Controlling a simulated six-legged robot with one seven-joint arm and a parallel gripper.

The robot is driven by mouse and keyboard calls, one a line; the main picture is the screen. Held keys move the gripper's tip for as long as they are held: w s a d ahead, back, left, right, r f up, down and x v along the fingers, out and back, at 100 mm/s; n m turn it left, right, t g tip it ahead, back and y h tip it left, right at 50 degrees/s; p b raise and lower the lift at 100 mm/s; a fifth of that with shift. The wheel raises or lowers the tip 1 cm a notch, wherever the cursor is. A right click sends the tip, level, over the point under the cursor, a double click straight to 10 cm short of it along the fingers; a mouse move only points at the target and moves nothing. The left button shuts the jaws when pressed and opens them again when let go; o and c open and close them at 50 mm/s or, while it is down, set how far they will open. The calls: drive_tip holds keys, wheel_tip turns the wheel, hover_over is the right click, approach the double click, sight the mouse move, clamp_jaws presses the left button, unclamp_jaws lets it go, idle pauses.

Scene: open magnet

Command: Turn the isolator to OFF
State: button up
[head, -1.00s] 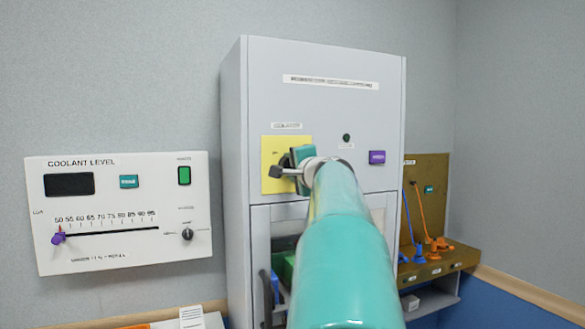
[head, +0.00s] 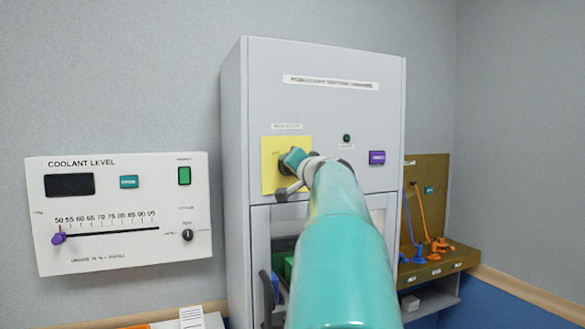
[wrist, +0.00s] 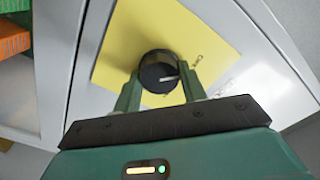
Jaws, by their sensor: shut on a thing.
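The isolator is a dark round knob (wrist: 158,73) with a white pointer line on a yellow plate, seen in the wrist view. The yellow plate (head: 270,178) is on the upper front of the grey cabinet in the head view. My gripper (wrist: 157,88) is shut on the knob, with one green finger on each side of it. In the head view my gripper (head: 287,175) and arm cover the knob and part of the plate. The writing near the knob is too small to read surely.
The grey cabinet (head: 312,118) has a purple button (head: 377,157) and a small dark green lamp (head: 346,138) right of the plate. A coolant level panel (head: 125,170) hangs at left. A brown board with orange plugs (head: 438,245) is at right.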

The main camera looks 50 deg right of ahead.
idle(0.3)
drive_tip(key=o, duration=1)
drive_tip(key=shift+c, duration=0.2)
drive_tip(key=shift+s, duration=0.1)
drive_tip(key=v, duration=1.3)
drive_tip(key=shift+s+a, duration=0.15)
drive_tip(key=shift+s, duration=0.1)
